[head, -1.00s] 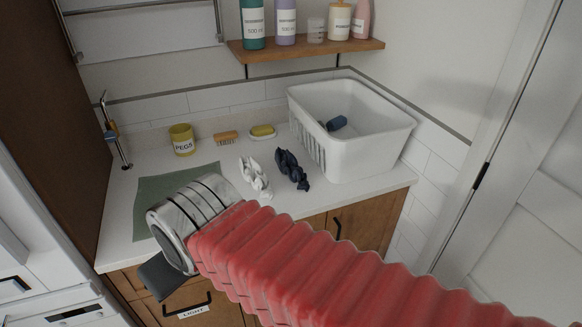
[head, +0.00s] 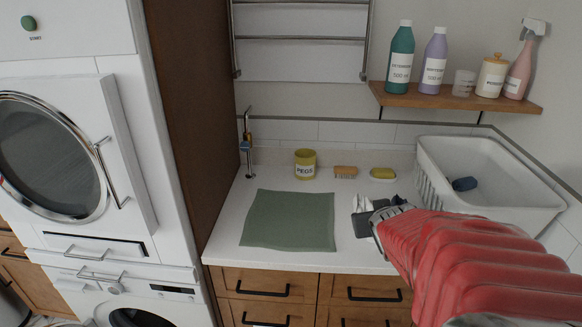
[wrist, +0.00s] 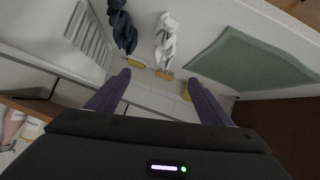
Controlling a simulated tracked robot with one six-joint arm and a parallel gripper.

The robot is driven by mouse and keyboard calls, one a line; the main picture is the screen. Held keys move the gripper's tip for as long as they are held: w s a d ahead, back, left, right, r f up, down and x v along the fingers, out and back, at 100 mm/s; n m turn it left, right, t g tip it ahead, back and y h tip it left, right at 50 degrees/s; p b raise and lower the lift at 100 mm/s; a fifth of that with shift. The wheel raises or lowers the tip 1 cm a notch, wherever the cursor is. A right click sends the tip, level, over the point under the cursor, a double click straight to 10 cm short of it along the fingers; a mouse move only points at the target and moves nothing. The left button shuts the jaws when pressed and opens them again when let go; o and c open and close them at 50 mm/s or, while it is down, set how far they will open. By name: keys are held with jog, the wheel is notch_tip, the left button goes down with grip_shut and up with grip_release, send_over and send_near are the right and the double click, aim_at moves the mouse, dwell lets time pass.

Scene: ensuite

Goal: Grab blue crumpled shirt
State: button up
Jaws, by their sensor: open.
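A dark navy crumpled cloth (wrist: 122,32) lies on the counter at the upper left of the wrist view, beside a white crumpled cloth (wrist: 166,42). In the head view my red-sleeved arm mostly hides the navy cloth, and only part of the white cloth (head: 361,203) shows. A small blue item (head: 465,184) lies inside the white basket. My gripper (wrist: 157,82) is open and nothing shows between its fingers. In the head view my gripper (head: 378,218) is near the counter's front, by the cloths.
The white slotted basket (head: 490,160) stands at the right of the counter. A green mat (head: 289,220) lies flat on the left. A yellow pegs cup (head: 305,164), brush (head: 345,172) and soap dish (head: 383,174) line the back. A bottle shelf (head: 455,98) hangs above.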

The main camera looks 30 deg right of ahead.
jog(key=s+d+f, duration=0.2)
jog(key=d, duration=0.2)
jog(key=s+d+f+t, duration=0.1)
jog(key=s+d+f, duration=0.1)
jog(key=d, duration=0.2)
jog(key=s+d+f+m+t, duration=0.1)
jog(key=s+d+f, duration=0.1)
jog(key=d+f, duration=0.1)
jog(key=shift+s+d, duration=0.3)
jog(key=shift+d, duration=0.5)
jog(key=shift+s+d+f+t, duration=0.1)
jog(key=shift+s+f+t, duration=0.2)
jog(key=shift+t, duration=0.2)
jog(key=shift+x, duration=4.3)
jog(key=shift+w+f, duration=0.1)
jog(key=shift+x, duration=2.45)
jog(key=shift+c, duration=0.4)
